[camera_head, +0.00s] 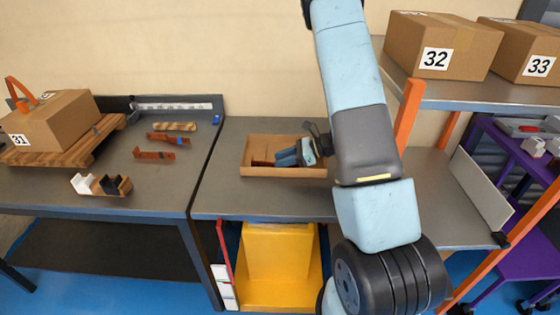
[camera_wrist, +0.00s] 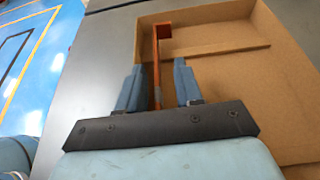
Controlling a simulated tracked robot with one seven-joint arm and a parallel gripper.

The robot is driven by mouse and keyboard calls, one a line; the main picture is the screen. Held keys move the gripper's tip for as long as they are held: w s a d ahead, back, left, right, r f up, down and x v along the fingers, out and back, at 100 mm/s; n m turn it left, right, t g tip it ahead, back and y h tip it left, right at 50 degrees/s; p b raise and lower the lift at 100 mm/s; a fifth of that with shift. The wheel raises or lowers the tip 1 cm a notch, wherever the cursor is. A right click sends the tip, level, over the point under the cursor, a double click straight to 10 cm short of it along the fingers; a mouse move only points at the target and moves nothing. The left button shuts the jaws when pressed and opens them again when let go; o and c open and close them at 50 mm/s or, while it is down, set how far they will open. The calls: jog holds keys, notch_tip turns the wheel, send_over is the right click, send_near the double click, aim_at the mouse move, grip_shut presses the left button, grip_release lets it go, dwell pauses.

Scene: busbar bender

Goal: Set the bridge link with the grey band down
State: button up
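An orange-brown copper bridge link (camera_wrist: 157,60) lies in a cardboard tray (camera_wrist: 290,70). A small greyish patch, perhaps the grey band, shows low on it between my fingers. My gripper (camera_wrist: 157,75) is open, with one blue finger on each side of the link and a gap visible on both sides. In the head view my gripper (camera_head: 287,158) reaches into the tray (camera_head: 262,141) on the middle bench. There, part of the link (camera_head: 262,161) shows left of the fingers, and the rest is hidden.
On the left bench are two reddish-brown links (camera_head: 168,139), a striped bar (camera_head: 176,126), a black and white holder (camera_head: 100,186) and a carton on a pallet (camera_head: 60,122). A shelf with cartons (camera_head: 440,47) stands right of my arm. The bench (camera_head: 230,190) is bare before the tray.

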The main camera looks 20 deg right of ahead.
jog(key=v, duration=0.5)
jog(key=shift+s+d+r, duration=0.1)
jog(key=shift+d+r, duration=0.05)
jog(key=shift+d, duration=0.1)
jog(key=shift+d+r, duration=0.1)
jog(key=shift+r, duration=0.15)
jog(key=s+a+r+n+g+h, duration=0.2)
jog(key=s+a+r+n, duration=0.3)
jog(key=r, duration=0.4)
jog(key=s+a+r+n+g+h, duration=0.2)
jog(key=s+r+n+g, duration=0.1)
jog(key=s+r+n, duration=0.4)
jog(key=s+d+r+n+t+h, duration=0.3)
jog(key=s+r+n+t+h, duration=0.3)
jog(key=s+r, duration=0.8)
jog(key=n+h, duration=0.3)
jog(key=shift+n, duration=0.3)
